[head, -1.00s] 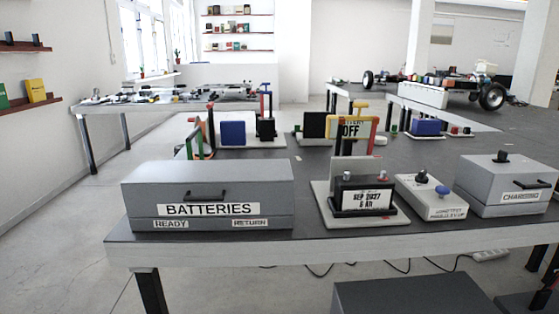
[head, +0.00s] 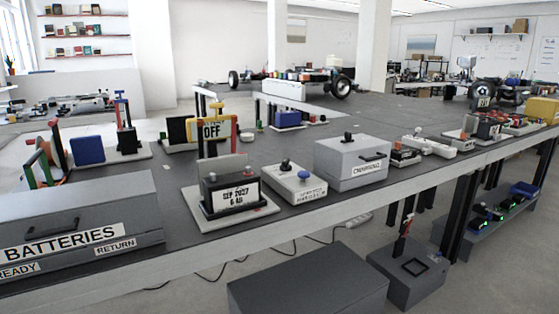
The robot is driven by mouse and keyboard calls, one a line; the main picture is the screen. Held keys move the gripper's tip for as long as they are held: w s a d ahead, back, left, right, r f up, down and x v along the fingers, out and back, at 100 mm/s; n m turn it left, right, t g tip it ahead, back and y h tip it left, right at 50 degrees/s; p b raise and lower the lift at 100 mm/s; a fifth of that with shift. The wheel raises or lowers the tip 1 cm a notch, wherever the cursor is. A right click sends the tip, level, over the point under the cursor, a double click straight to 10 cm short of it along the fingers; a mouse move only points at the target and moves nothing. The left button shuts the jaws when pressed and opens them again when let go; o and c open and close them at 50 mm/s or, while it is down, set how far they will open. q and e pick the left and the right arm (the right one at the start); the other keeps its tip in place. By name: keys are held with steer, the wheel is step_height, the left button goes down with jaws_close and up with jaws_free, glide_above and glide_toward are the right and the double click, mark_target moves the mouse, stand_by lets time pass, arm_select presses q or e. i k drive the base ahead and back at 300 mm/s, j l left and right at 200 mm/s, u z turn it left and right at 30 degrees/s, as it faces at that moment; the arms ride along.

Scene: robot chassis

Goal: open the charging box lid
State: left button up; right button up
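The charging box (head: 352,163) is a grey box with a "CHARGING" label on its front. It stands near the front edge of the long table, right of the middle in the head view. Its lid (head: 350,146) is down, with a black knob (head: 348,137) on top and a dark handle (head: 373,157) at the front. Neither of my grippers shows in the head view.
Large grey box (head: 308,284) sits below the table.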

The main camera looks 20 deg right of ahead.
mark_target(368, 155)
steer(key=z, duration=1.35)
